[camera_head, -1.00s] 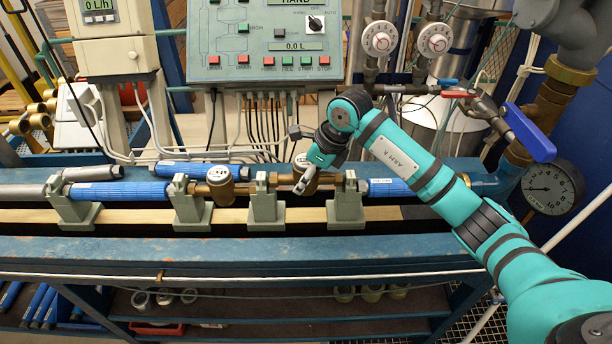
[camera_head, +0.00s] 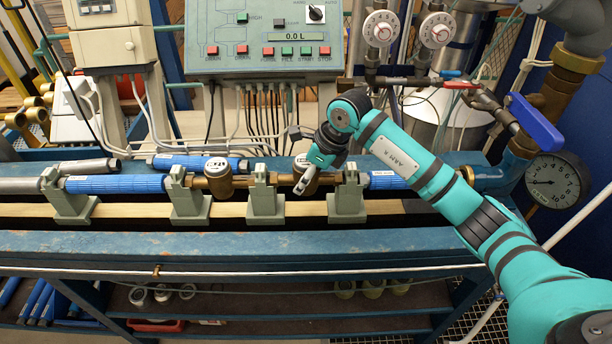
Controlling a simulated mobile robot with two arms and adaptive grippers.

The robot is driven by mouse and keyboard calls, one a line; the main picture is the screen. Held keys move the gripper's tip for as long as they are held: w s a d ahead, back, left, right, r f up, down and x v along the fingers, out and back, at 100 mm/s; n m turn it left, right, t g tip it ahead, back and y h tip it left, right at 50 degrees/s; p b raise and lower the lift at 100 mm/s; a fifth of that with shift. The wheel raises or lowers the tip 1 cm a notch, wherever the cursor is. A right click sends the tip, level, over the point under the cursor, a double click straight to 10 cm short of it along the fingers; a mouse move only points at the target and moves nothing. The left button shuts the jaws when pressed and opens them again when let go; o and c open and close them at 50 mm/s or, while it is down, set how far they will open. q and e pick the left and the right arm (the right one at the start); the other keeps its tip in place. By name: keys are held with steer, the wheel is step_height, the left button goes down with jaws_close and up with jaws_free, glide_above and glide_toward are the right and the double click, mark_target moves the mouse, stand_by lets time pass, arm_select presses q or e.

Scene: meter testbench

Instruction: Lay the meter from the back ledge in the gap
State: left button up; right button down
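A round brass meter (camera_head: 217,180) with a white face sits in the pipe line, between the second and third grey-green clamps from the left. A second brass meter (camera_head: 305,180) is by the gap between the two right-hand clamps. My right gripper (camera_head: 312,172) comes down over this second meter from the upper right and partly covers it. Its fingers overlap the meter's edge; I cannot tell whether they grip it, or whether the meter rests in the line. My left gripper is not in view.
The line holds grey-green clamps (camera_head: 190,202) and blue-sleeved pipes (camera_head: 115,184). A loose blue pipe (camera_head: 190,162) lies on the back blue ledge (camera_head: 420,162). Cables hang from the control panel (camera_head: 262,40) behind. A pressure gauge (camera_head: 553,182) stands at right. The front beam (camera_head: 200,246) is clear.

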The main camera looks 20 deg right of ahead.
mark_target(298, 159)
steer(key=shift+f+b, duration=0.25)
steer(key=shift+b, duration=0.1)
stand_by(0.6)
steer(key=shift+c, duration=2)
jaws_free()
steer(key=shift+o, duration=0.8)
steer(key=shift+f, duration=0.1)
steer(key=shift+r+p, duration=2.8)
steer(key=shift+r, duration=2.45)
steer(key=shift+s, duration=0.1)
